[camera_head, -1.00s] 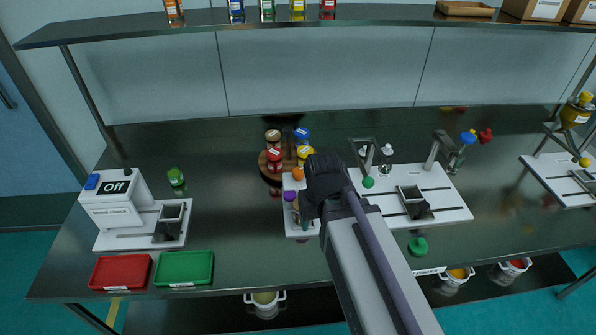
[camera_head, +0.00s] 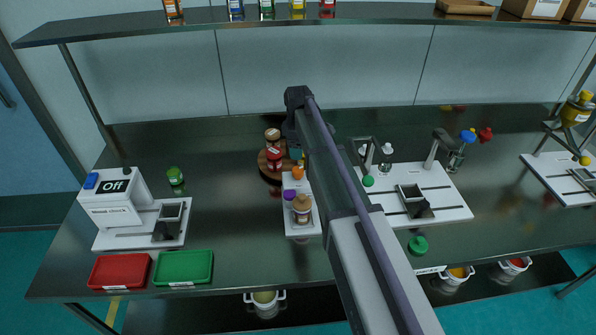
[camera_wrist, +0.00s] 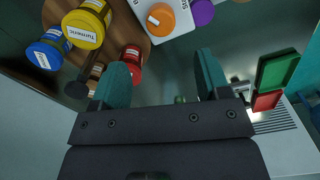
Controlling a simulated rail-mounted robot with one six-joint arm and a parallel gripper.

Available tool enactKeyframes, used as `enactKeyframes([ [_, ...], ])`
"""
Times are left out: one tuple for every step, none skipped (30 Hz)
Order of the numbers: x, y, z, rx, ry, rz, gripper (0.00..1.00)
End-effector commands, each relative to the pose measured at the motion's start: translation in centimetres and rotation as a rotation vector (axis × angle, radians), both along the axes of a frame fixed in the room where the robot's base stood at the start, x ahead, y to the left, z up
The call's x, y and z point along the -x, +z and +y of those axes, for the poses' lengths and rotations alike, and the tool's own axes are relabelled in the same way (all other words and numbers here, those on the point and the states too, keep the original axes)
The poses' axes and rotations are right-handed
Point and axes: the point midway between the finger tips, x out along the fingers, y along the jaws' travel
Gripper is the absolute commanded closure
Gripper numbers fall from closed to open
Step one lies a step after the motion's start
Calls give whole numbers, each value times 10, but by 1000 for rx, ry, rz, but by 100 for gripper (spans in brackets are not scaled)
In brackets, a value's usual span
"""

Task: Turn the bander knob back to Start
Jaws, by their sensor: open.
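My gripper (camera_head: 295,150) is above the back of the table, by the round wooden stand. In the wrist view its two teal fingers (camera_wrist: 161,62) are apart with nothing between them. I cannot read a Start mark or tell for sure which knob is the bander's. A white machine at the left has an Off display (camera_head: 117,187) and a small dark green knob (camera_head: 126,170). Green round pieces show by the middle machine (camera_head: 369,182) and at its front (camera_head: 418,245). Part of the middle machine is hidden behind my arm.
Spice jars stand on the wooden stand (camera_wrist: 152,50), one with a yellow Turmeric lid (camera_wrist: 83,29). Red (camera_head: 120,271) and green (camera_head: 183,268) trays lie front left.

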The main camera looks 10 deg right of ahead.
Motion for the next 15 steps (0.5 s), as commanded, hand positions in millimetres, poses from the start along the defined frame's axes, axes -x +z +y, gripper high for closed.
enactKeyframes([
  [0, -11, 0, 0, -1, 0, 31],
  [0, -16, 0, 0, -1, 0, 31],
  [0, -23, 0, 0, -1, 0, 31],
  [0, -30, 0, 0, -1, 0, 31],
  [0, -37, 0, 0, -1, 0, 31],
  [0, -47, 0, 0, -2, 0, 31],
  [0, -55, 0, 0, -2, 0, 31],
  [0, -63, 0, 0, -2, 0, 31],
  [0, -73, 0, 0, -2, 0, 31],
  [0, -80, 0, 0, -2, 0, 31],
  [0, -86, 0, 0, -2, 0, 31],
  [0, -94, 0, 0, -2, 0, 31],
  [1, -98, 0, 0, -3, 0, 31],
  [1, -102, 0, 0, -3, 0, 31],
  [1, -105, 0, 0, -3, 0, 31],
])
